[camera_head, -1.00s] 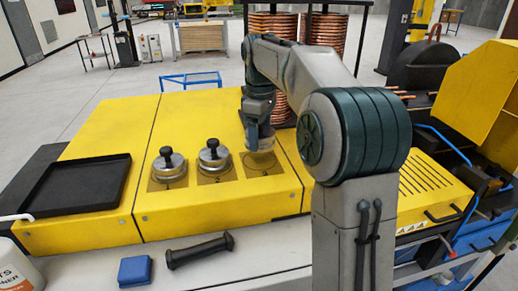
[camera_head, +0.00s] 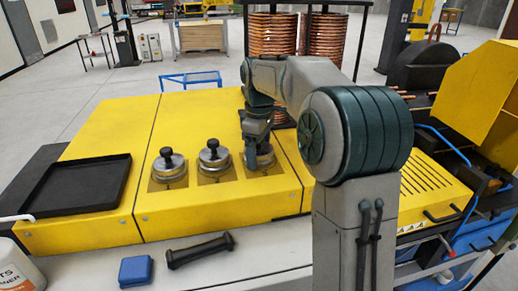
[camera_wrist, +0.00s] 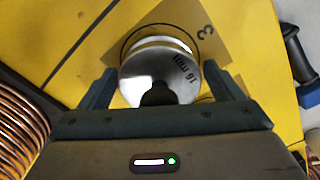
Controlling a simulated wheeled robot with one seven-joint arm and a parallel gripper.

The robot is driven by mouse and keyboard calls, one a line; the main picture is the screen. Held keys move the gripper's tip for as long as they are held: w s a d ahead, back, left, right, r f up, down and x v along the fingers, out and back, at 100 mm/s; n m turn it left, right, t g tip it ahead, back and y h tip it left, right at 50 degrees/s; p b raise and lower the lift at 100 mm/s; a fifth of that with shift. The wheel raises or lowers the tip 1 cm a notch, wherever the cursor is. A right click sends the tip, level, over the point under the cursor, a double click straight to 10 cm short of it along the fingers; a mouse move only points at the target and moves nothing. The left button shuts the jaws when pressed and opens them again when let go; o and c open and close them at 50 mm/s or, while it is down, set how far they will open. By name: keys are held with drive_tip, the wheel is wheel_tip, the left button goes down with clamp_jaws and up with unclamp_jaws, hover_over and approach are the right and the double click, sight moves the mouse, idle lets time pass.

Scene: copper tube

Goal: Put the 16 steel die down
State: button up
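The 16 steel die (camera_wrist: 178,58) is a shiny round disc marked "16 mm" with a black knob. The knob points toward my palm. The die is over a marked ring beside the number 3 on the yellow top; any small gap beneath is hard to judge. In the head view my gripper (camera_head: 258,153) is low over the right-hand position, partly hiding the die (camera_head: 265,162).
Two similar dies with black knobs, the middle one (camera_head: 213,157) and the left one (camera_head: 169,168), stand to the left. A black tray (camera_head: 80,183) lies farther left. A black-handled tool (camera_head: 200,250) and a blue block (camera_head: 135,270) lie on the front ledge.

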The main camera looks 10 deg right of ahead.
wheel_tip(320, 180, up, 12)
drive_tip(key=shift+r, duration=0.15)
idle(0.7)
drive_tip(key=s+f+m+t, duration=0.1)
drive_tip(key=s+f+m, duration=0.2)
drive_tip(key=s, duration=0.6)
drive_tip(key=s+f+m+t, duration=0.1)
drive_tip(key=s+f+m, duration=0.3)
drive_tip(key=s+f, duration=0.4)
drive_tip(key=s+f+m+t, duration=0.1)
drive_tip(key=s+f+m, duration=0.3)
drive_tip(key=s, duration=0.6)
drive_tip(key=shift+s+d+f+t, duration=0.1)
drive_tip(key=shift+f+t, duration=0.3)
drive_tip(key=shift+f, duration=0.35)
